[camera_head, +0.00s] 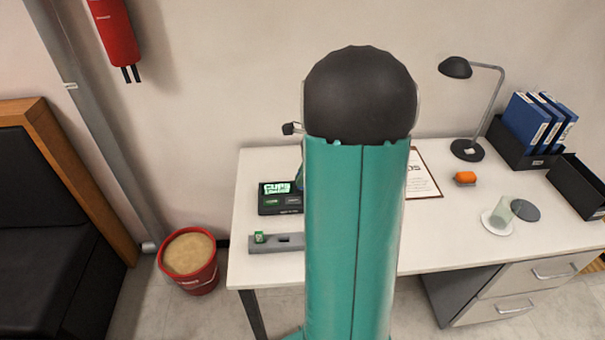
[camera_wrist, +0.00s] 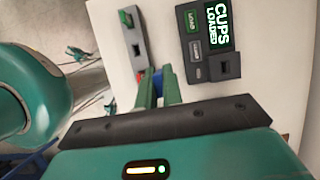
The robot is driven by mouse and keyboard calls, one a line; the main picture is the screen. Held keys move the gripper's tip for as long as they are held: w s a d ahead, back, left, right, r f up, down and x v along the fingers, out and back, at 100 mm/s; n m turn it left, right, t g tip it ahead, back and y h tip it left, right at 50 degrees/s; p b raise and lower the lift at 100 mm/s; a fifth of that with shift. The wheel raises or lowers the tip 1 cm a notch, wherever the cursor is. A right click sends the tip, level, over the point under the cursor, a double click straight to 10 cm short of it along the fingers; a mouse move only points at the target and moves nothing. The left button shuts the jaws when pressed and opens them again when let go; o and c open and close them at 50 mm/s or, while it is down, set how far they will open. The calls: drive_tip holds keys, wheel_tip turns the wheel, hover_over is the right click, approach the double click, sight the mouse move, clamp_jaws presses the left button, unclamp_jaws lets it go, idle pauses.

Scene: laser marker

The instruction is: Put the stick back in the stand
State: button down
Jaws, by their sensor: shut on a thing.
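The stand is a low grey bar with square slots. It lies near the left edge of the desk in the head view (camera_head: 262,246) and at upper left of the wrist view (camera_wrist: 141,67). A small green stick (camera_head: 259,237) sits in one end slot; the slot beside it looks empty. My gripper (camera_wrist: 158,82) is shut on a stick, of which only a small blue and red bit shows between the fingertips. The fingertips appear just past the near end of the stand in the wrist view. In the head view my arm hides the gripper.
A black device with a lit green screen (camera_head: 275,188) stands behind the stand; in the wrist view (camera_wrist: 196,48) its screen reads "CUPS LOADED". A red bucket (camera_head: 200,280) stands beside the desk.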

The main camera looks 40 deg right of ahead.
idle(0.3)
drive_tip(key=shift+s+a, duration=0.2)
drive_tip(key=shift+a, duration=0.9)
drive_tip(key=shift+s+a, duration=0.15)
drive_tip(key=shift+a, duration=0.95)
drive_tip(key=a, duration=0.4)
drive_tip(key=shift+s+a, duration=0.2)
drive_tip(key=shift+s, duration=0.2)
drive_tip(key=shift+f, duration=6)
drive_tip(key=shift+f, duration=1.4)
